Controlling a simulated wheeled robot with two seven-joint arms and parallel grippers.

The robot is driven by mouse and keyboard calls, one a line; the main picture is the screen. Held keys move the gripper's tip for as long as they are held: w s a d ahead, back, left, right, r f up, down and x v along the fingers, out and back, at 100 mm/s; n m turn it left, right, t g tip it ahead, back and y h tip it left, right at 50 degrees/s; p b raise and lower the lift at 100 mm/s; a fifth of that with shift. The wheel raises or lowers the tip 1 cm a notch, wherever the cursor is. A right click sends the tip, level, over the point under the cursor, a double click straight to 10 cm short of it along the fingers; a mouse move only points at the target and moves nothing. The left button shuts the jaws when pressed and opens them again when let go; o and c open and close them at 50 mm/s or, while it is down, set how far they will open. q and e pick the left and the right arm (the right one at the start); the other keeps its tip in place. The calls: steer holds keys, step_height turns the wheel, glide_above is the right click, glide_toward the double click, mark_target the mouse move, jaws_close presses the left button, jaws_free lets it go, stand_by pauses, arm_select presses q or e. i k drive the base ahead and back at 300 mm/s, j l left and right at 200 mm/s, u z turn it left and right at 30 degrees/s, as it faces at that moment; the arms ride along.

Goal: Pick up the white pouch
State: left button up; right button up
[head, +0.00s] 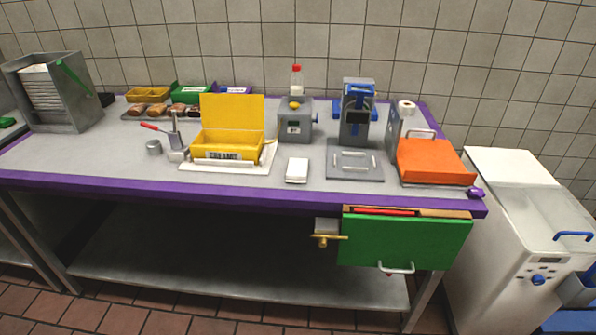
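A small white block-like item (297,170), which looks like the white pouch, lies on the grey tabletop near the front edge. It sits right of the yellow open box and left of a grey plate with handles. Nothing touches it from above. Neither of my grippers shows in the head view.
The yellow box (227,148) stands open on a white sheet. A grey device (295,122), a taller grey and blue machine (357,115) and an orange-lidded box (435,161) stand around. A green-fronted drawer (405,241) hangs below the purple table edge (250,194). Bare tabletop surrounds the white item.

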mark_target(297, 169)
steer(key=i+l+u, duration=0.25)
steer(key=i+l, duration=0.15)
steer(key=l, duration=0.2)
steer(key=i+l+u, duration=0.1)
steer(key=l, duration=0.25)
steer(key=i+j, duration=0.05)
steer(key=i, duration=0.05)
